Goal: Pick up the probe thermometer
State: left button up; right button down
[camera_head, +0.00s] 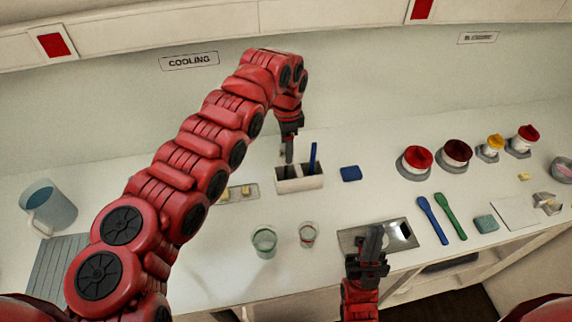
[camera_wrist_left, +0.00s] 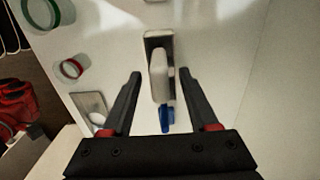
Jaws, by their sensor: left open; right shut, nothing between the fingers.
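A white two-slot holder (camera_head: 300,183) stands on the counter, and its rim shows in the left wrist view (camera_wrist_left: 148,42). A pale, long upright thing (camera_wrist_left: 158,75), seemingly the probe thermometer, stands at the holder between my left fingers in the left wrist view, apart from both. My left gripper (camera_head: 289,150) is open and points down over the holder's left part, hiding the thermometer in the head view. A blue handle (camera_head: 313,158) stands in the right part and also shows in the left wrist view (camera_wrist_left: 167,118). My right gripper (camera_head: 372,238) is shut and empty, over a metal plate.
Two glasses (camera_head: 264,242) (camera_head: 308,235) stand in front of the holder. A blue block (camera_head: 351,174) lies right of it. A metal plate (camera_head: 402,232), blue and green spatulas (camera_head: 432,218) (camera_head: 450,216) and several lidded jars (camera_head: 415,160) are farther right. A jug (camera_head: 50,207) stands left.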

aim_at(286, 167)
pick_arm(q)
notch_tip(286, 167, down, 4)
jog(key=shift+a+f, duration=0.1)
jog(key=shift+c, duration=0.3)
grip_shut()
